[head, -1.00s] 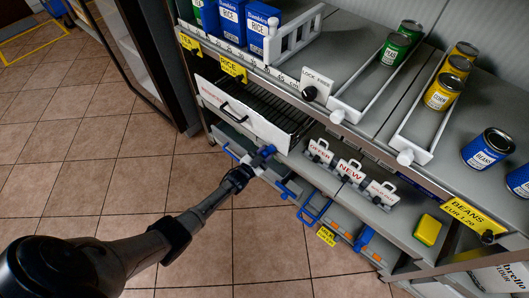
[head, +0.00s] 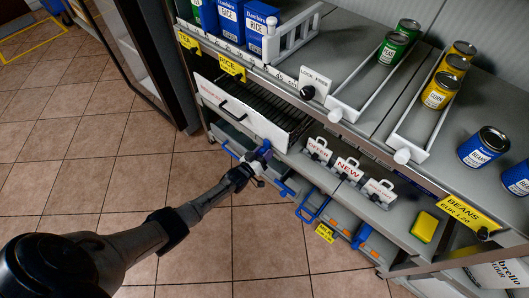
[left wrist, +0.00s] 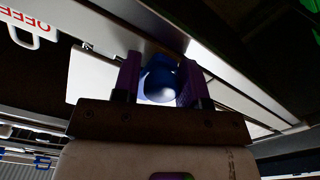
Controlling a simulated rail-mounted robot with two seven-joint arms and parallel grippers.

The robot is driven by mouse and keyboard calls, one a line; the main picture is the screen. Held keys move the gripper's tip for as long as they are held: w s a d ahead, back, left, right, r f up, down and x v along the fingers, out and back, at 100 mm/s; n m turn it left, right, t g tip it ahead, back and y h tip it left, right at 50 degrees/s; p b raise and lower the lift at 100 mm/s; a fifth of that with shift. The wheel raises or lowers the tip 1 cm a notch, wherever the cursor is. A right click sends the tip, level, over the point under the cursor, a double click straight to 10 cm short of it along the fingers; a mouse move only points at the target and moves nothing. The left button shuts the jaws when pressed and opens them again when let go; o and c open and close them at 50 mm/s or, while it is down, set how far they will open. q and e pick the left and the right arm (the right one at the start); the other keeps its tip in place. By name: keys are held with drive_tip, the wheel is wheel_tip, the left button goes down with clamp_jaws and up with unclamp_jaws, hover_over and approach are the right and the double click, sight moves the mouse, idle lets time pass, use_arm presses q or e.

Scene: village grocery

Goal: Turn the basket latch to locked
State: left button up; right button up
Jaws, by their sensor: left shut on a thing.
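My left gripper (head: 258,163) is at the shelf front, just below the white drawer front. In the left wrist view its two purple-sided fingers (left wrist: 160,85) are shut on a rounded blue knob (left wrist: 160,82), which looks like the basket latch. A pale plate shows behind the knob. In the head view a bit of blue (head: 265,150) shows at the fingertips, but the gripper hides most of the latch. I cannot read whether the latch is at locked. My right gripper is in neither view.
Baskets with blue handles (head: 313,207) sit on the low shelf. Signs OFFER (head: 318,150) and NEW (head: 347,168) stand on the shelf to the right, with a yellow sponge (head: 425,227) farther along. Open tiled floor lies in front.

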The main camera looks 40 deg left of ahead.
use_arm(q)
drive_tip(key=shift+w+r+n, duration=0.1)
drive_tip(key=shift+r+n, duration=0.15)
drive_tip(key=shift+n, duration=0.25)
drive_tip(key=shift+o, duration=0.2)
drive_tip(key=shift+r, duration=0.15)
drive_tip(key=o, duration=0.5)
drive_tip(key=shift+a, duration=0.1)
drive_tip(key=shift+o, duration=1.3)
drive_tip(key=shift+a, duration=0.25)
drive_tip(key=shift+d+f, duration=0.15)
drive_tip(key=shift+f, duration=0.05)
